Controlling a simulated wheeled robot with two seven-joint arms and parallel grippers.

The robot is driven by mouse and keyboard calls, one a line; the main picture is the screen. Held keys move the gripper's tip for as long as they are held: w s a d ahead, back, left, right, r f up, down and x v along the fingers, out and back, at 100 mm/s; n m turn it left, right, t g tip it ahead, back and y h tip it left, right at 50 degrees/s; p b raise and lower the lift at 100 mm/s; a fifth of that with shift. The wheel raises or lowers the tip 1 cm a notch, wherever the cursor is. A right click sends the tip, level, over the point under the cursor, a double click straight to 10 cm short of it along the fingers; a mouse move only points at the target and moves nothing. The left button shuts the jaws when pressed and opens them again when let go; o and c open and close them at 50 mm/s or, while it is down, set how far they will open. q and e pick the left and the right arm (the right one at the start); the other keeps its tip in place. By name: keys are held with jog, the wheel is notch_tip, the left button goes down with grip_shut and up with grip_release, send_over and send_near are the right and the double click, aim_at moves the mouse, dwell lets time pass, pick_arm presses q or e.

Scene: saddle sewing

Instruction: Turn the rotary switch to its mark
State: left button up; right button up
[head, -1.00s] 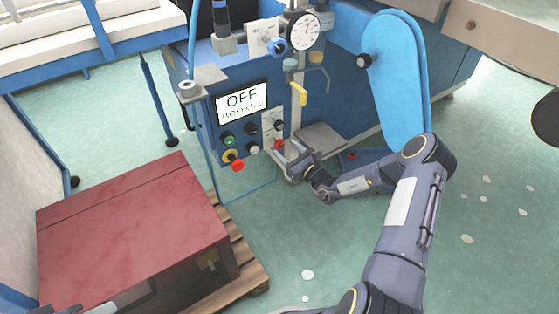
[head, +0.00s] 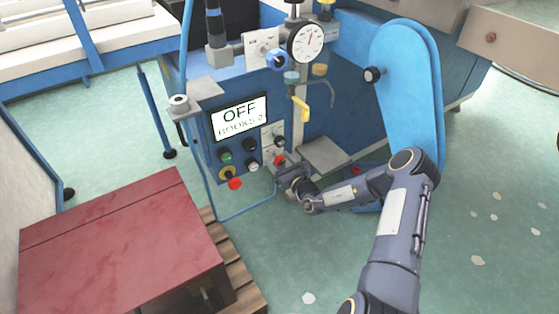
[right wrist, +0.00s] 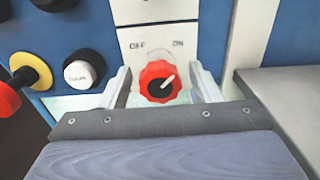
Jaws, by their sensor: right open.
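The rotary switch is a red scalloped knob (right wrist: 160,82) with a black centre and a white pointer line, on a light plate marked OFF at left and ON at right. Its pointer leans to the upper right, towards ON. The knob shows small in the head view (head: 279,160). My right gripper (right wrist: 161,88) is open, with one finger on each side of the knob; I cannot tell whether either touches it. In the head view, my right gripper (head: 284,170) is at the lower right of the control panel. My left gripper is not in view.
The panel's screen (head: 239,117) reads OFF. A white button (right wrist: 80,74) and a red knob on a yellow collar (right wrist: 22,85) are left of the switch. A grey ledge (right wrist: 285,105) is at right. A red-topped box (head: 110,240) stands on a pallet.

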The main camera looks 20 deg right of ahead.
jog(key=c, duration=1)
jog(key=shift+r+n+p, duration=0.2)
jog(key=shift+n+p, duration=0.8)
jog(key=shift+p, duration=0.25)
jog(key=n+p, duration=0.3)
jog(key=shift+n, duration=0.3)
jog(key=n+p, duration=0.1)
jog(key=n, duration=0.1)
jog(key=shift+f+n, duration=0.1)
jog(key=shift+n, duration=0.2)
jog(key=n+p, duration=0.1)
jog(key=n, duration=0.2)
jog(key=shift+n+p, duration=0.3)
jog(key=shift+p, duration=0.1)
jog(key=n+p, duration=0.1)
jog(key=n, duration=0.2)
jog(key=shift+d, duration=0.1)
jog(key=shift+n+p, duration=0.3)
jog(key=shift+n, duration=1.3)
